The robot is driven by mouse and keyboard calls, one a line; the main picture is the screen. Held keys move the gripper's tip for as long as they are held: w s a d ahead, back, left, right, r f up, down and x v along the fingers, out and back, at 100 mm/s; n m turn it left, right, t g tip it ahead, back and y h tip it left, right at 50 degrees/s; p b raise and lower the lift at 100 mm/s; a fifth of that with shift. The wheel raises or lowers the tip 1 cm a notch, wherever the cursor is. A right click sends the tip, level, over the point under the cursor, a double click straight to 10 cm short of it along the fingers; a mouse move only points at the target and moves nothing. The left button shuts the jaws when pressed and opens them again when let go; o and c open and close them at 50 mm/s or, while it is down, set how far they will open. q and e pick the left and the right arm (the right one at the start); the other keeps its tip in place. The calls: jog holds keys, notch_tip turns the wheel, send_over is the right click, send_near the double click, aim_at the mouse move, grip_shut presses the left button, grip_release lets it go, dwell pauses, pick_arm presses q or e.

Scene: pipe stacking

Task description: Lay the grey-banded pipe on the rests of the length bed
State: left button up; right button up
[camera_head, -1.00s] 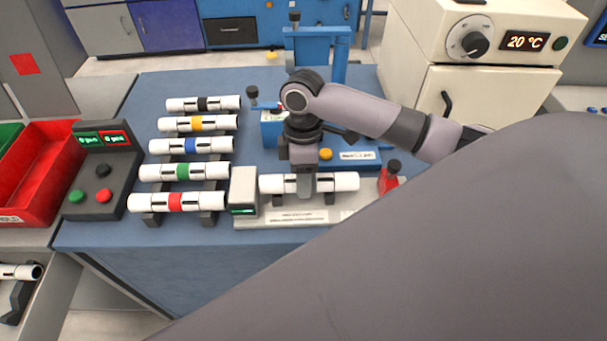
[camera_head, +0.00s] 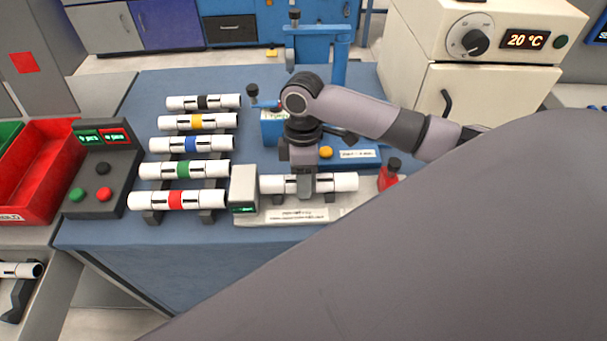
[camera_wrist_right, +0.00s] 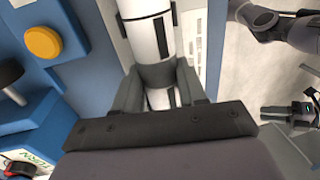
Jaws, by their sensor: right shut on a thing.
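My right gripper (camera_head: 305,187) points down and is shut around the middle of a white pipe (camera_head: 338,182) with black marks. In the right wrist view the pipe (camera_wrist_right: 150,30) runs between the fingers, with a grey part (camera_wrist_right: 158,76) at the grip. The pipe lies level over the length bed (camera_head: 262,217), beside its grey end block with a green display (camera_head: 243,190). The rests are mostly hidden, and I cannot tell whether the pipe touches them. A small dark form (camera_wrist_right: 288,114) in the wrist view may be my left gripper; its jaws are unclear.
Several pipes with black, yellow, blue, green and red (camera_head: 176,200) bands lie on a rack to the left. A red bottle (camera_head: 388,176) stands close to the bed's right end. A blue press (camera_head: 338,65) and a cream oven (camera_head: 480,90) stand behind.

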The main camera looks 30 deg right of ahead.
jog(key=o, duration=1.2)
jog(key=shift+w+d+r, duration=0.1)
jog(key=shift+w+r, duration=0.05)
jog(key=shift+r, duration=1)
jog(key=shift+w+d+r, duration=0.1)
jog(key=shift+w+r, duration=0.05)
jog(key=shift+r, duration=1.05)
jog(key=shift+w+d+r, duration=0.1)
jog(key=shift+w+r, duration=0.05)
jog(key=shift+r, duration=1)
jog(key=shift+s, duration=0.1)
